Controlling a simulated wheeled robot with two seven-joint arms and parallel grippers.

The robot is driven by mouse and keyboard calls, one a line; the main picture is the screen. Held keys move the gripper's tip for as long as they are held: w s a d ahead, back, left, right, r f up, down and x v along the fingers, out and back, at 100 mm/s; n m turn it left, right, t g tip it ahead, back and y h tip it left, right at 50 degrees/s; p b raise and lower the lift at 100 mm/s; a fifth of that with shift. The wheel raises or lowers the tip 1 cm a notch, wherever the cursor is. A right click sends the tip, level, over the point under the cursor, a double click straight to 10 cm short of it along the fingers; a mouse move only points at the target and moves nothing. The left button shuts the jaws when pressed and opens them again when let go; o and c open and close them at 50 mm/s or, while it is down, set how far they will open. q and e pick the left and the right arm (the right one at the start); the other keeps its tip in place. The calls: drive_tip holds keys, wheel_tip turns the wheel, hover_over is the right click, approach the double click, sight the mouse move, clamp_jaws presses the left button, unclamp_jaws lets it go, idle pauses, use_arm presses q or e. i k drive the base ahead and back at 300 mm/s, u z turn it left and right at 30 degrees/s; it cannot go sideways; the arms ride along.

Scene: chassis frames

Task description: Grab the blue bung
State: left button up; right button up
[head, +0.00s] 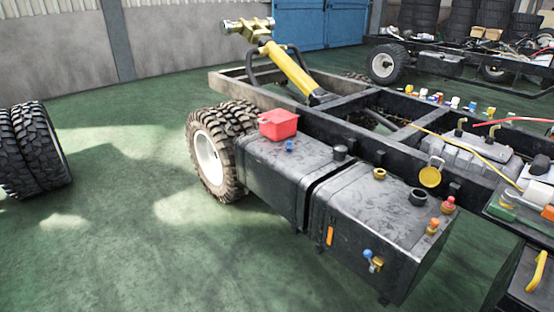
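A small blue bung (289,146) stands on top of the left dark tank, just in front of the red box. A second small blue piece (367,254) sits on the front face of the right tank, beside a brass-coloured fitting (376,264). I cannot tell whether that second piece is also a bung. Neither of my grippers is in view.
The left tank (270,180) and right tank (350,220) sit along the chassis frame (350,100). A red box (278,124), caps and an orange-red fitting (433,226) stand on them. A wheel (208,155) is behind. Green floor (130,240) is open at left.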

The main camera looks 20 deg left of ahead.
sight(289, 147)
drive_tip(key=u, duration=0.85)
drive_tip(key=i, duration=0.65)
drive_tip(key=u, duration=1.35)
drive_tip(key=i, duration=1.75)
drive_tip(key=z, duration=0.1)
